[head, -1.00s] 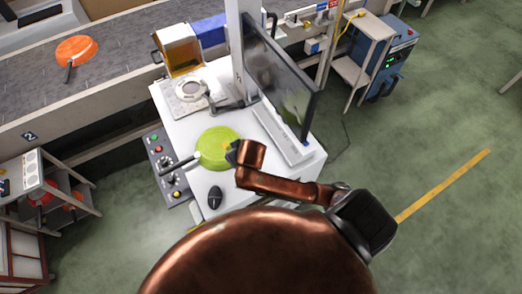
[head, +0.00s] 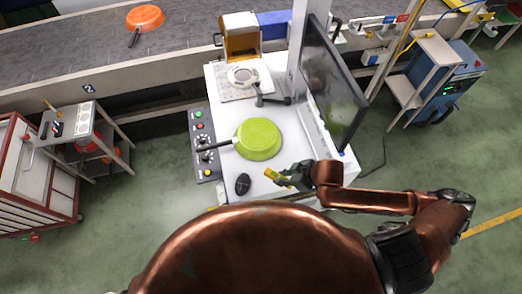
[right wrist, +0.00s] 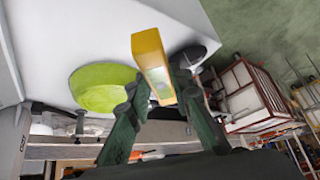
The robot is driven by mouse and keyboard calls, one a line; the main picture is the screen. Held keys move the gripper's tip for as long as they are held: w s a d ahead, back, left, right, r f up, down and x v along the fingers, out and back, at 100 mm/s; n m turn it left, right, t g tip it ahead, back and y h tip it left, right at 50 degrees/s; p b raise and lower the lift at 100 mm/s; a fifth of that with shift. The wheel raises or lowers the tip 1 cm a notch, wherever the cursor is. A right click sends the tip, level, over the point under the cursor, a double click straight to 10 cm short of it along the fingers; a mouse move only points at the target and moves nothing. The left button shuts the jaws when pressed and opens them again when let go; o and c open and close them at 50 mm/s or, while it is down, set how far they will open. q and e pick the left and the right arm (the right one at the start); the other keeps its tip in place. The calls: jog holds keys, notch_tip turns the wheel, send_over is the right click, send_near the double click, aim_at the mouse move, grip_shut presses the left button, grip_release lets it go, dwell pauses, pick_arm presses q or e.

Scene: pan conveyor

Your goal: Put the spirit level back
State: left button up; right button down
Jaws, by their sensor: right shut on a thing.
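My right gripper (head: 284,176) is shut on the yellow spirit level (head: 273,175) and holds it over the front right part of the white table (head: 219,80). In the right wrist view, the spirit level (right wrist: 152,62) sticks out between the two fingers (right wrist: 163,100), with its end towards the camera. The green pan (head: 259,139) lies on the table behind and left of the gripper, apart from it in the head view. My left gripper is not in view.
A black mouse (head: 243,184) lies near the table's front edge. A monitor (head: 333,85) stands on the right side. A button panel (head: 203,145) is at the left. A small shelf (head: 78,122) stands further left. An orange pan (head: 146,18) lies on the conveyor (head: 60,48).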

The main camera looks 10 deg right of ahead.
jog(key=w+a+f, duration=0.2)
jog(key=w+f, duration=0.1)
jog(key=w+a+f+b, duration=0.1)
jog(key=w+a+f, duration=0.1)
jog(key=w+f, duration=0.1)
jog(key=w+a+f, duration=0.3)
jog(key=w, duration=0.2)
jog(key=shift+b, duration=0.4)
jog(key=shift+w+a+f, duration=0.15)
jog(key=shift+w+f, duration=0.1)
jog(key=shift+f, duration=1.7)
jog(key=shift+f, duration=0.15)
jog(key=c, duration=1.7)
grip_release()
jog(key=shift+c, duration=0.2)
